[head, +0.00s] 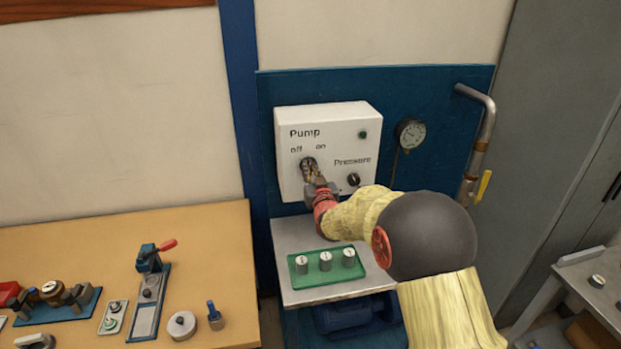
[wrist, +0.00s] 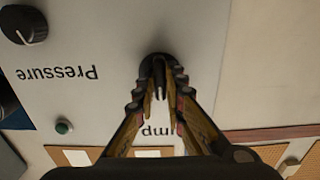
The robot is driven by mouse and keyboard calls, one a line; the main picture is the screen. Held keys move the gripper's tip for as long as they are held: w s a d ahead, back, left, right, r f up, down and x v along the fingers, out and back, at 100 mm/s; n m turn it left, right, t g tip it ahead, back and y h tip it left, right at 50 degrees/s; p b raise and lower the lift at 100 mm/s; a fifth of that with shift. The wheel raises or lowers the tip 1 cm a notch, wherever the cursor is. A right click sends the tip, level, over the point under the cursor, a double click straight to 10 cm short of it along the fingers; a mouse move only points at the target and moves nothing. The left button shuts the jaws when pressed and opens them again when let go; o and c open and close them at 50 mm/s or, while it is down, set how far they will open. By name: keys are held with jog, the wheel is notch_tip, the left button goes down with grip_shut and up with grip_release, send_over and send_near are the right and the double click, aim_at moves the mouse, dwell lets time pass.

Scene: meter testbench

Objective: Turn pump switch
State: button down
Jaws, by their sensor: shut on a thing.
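The pump switch is a dark round knob under the "off" and "on" labels on the white control box (head: 330,118). In the wrist view the dark switch (wrist: 158,62) shows between and beyond the fingertips; much of it is hidden. My gripper (head: 311,168) reaches the box face at the switch. In the wrist view my gripper (wrist: 160,85) is shut on the switch, one finger on each side. Which label the switch points to cannot be made out. A green indicator (head: 363,134) sits at the box's upper right.
A black Pressure knob (head: 353,179) is just right of my gripper. A gauge (head: 410,133) and a pipe (head: 485,125) with a yellow lever are further right. Below, a green tray (head: 301,285) holds metal cylinders. A wooden bench (head: 225,250) with tools stands left.

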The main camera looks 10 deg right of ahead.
jog(key=shift+n+b, duration=2)
jog(key=shift+n, duration=0.9)
jog(key=c, duration=1.8)
grip_release()
jog(key=shift+c, duration=0.2)
jog(key=shift+s, duration=0.1)
